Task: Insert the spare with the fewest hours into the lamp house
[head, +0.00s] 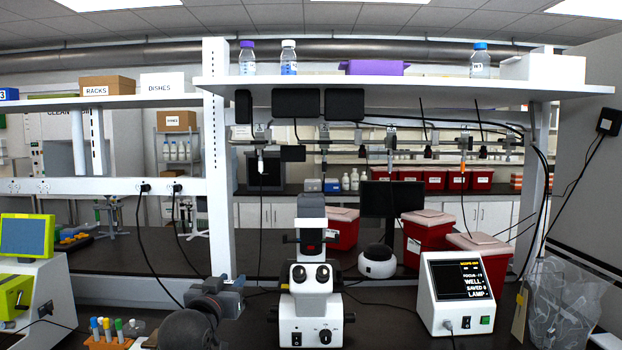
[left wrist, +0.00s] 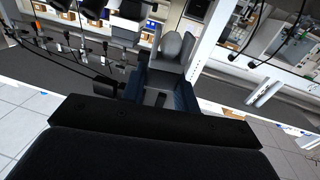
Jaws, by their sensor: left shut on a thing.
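A white and black microscope (head: 310,300) stands upright on the bench in the middle of the head view. In the left wrist view the left gripper (left wrist: 165,84) is shut on a grey thing with a rounded top (left wrist: 171,47). I see no hours label on it, and the fingers hide its lower part. My right gripper is out of view.
A white control box (head: 460,295) with a lit screen showing SCOPE OFF stands right of the microscope. A rack of coloured tubes (head: 107,340) is at the front left. Red bins (head: 426,240) and a round white device (head: 377,262) stand behind. Cables cross the bench.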

